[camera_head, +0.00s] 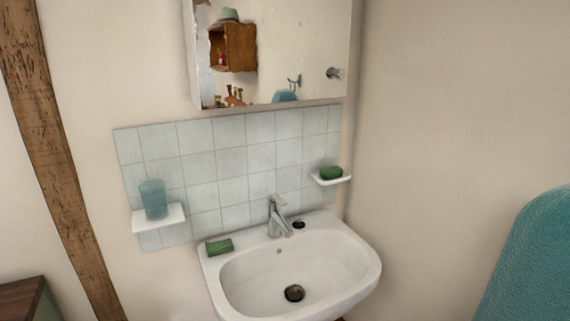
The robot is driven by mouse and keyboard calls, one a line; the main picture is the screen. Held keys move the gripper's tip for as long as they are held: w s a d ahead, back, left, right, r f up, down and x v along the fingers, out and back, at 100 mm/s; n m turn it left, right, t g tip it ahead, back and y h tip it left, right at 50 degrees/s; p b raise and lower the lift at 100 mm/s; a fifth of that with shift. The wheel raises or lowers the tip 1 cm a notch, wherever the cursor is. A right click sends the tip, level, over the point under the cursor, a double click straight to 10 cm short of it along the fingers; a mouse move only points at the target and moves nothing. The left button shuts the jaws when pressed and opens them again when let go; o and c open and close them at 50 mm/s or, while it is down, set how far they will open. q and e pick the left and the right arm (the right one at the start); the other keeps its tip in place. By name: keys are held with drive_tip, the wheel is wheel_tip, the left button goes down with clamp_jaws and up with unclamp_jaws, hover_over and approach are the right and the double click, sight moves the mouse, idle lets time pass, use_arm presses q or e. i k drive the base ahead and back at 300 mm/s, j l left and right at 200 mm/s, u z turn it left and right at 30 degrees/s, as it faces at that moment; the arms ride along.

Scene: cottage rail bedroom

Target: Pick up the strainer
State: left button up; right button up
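A small dark round piece (299,225) sits on the back rim of the white sink (365,272), just right of the tap. A larger dark round piece (294,293) is at the drain in the bottom of the basin. Both are small in the head view, and I cannot tell which of them is the strainer. Neither of my grippers is in view.
A silver tap (277,217) rises from the sink's back edge. A green block (219,246) lies on the left rim. Wall shelves hold a blue cup (154,199) and green soap (331,173). A mirror cabinet (305,50) hangs above. Teal fabric (530,260) is at right.

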sight(295, 290)
drive_tip(key=k+j+u, duration=0.1)
drive_tip(key=u, duration=0.25)
drive_tip(key=k+j+u, duration=0.1)
drive_tip(key=j+u, duration=0.25)
drive_tip(key=u, duration=0.35)
drive_tip(key=k+j, duration=0.05)
drive_tip(key=j, duration=0.05)
